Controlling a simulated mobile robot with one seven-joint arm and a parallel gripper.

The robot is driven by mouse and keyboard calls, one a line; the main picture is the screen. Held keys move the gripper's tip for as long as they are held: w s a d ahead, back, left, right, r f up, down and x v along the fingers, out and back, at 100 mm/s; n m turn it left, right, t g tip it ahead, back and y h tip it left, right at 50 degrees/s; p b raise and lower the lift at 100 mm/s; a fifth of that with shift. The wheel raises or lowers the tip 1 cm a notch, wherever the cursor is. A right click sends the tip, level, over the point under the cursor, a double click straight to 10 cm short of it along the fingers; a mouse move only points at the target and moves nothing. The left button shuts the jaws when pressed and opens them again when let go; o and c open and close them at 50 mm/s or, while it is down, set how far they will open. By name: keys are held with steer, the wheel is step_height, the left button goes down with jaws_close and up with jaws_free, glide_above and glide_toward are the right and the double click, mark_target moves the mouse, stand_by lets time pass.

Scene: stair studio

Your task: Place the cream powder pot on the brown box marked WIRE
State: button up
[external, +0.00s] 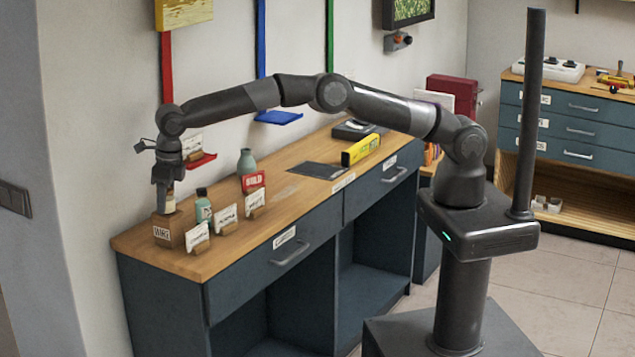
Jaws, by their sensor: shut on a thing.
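The brown box marked WIRE (171,229) stands at the far left end of the wooden counter, its white label facing out. My gripper (167,195) points down over this box. It is shut on the cream powder pot (170,203), which shows as a small pale piece below the fingers. The pot is upright, at or just above the top of the box; I cannot tell whether it touches. Most of the pot is hidden by the fingers.
A teal bottle (203,208), card holders (227,219), a red BOLD box (253,182) and a grey-green vase (246,162) crowd the counter right of the box. A yellow level (361,149) lies farther back. Bare counter (240,255) runs along the front edge.

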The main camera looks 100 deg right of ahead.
steer(key=shift+f, duration=0.15)
steer(key=o, duration=1)
